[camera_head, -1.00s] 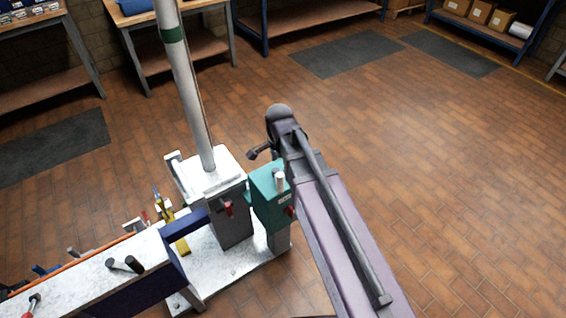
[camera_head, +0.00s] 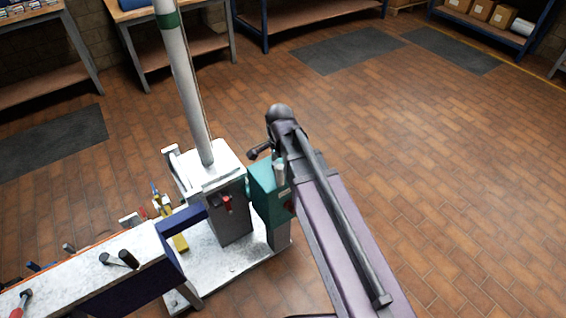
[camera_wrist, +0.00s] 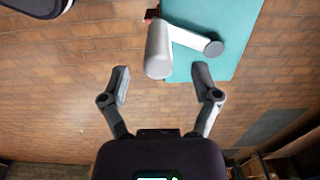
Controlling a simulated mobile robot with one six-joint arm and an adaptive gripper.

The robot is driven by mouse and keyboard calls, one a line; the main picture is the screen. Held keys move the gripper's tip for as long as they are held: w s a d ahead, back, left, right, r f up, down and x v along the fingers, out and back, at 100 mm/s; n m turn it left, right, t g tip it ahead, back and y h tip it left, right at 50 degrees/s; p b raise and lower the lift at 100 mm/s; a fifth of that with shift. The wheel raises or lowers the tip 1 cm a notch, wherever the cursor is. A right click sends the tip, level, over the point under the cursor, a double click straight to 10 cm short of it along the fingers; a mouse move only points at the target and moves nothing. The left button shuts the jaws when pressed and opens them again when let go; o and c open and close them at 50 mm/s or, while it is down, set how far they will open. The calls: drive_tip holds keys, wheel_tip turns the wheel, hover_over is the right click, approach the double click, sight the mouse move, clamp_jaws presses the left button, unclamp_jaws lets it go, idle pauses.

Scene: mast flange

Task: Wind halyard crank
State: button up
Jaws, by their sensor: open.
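The teal winch box (camera_head: 267,190) is fixed beside the grey mast base (camera_head: 230,215). A light grey cylindrical crank grip (camera_head: 280,172) stands up at its top. In the wrist view, the teal box (camera_wrist: 235,60) is at the top right. The crank arm (camera_wrist: 190,40) runs from a dark round hub (camera_wrist: 213,47) to the grip (camera_wrist: 158,50). My gripper (camera_wrist: 160,70) is open and empty. Its fingertips are on either side of the grip's near end, with gaps on both sides; depth is unclear.
The white mast (camera_head: 184,85) with a green band rises from its base. A white bench (camera_head: 90,275) with tools adjoins at lower left. A red lever (camera_head: 227,203) is on the base's front. Open brick floor (camera_head: 440,160) lies right; shelving and benches stand at the back.

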drive_tip(key=shift+f+b, duration=1.9)
drive_tip(key=shift+f, duration=0.25)
drive_tip(key=shift+c, duration=0.2)
drive_tip(key=shift+r, duration=0.15)
drive_tip(key=c, duration=0.3)
clamp_jaws()
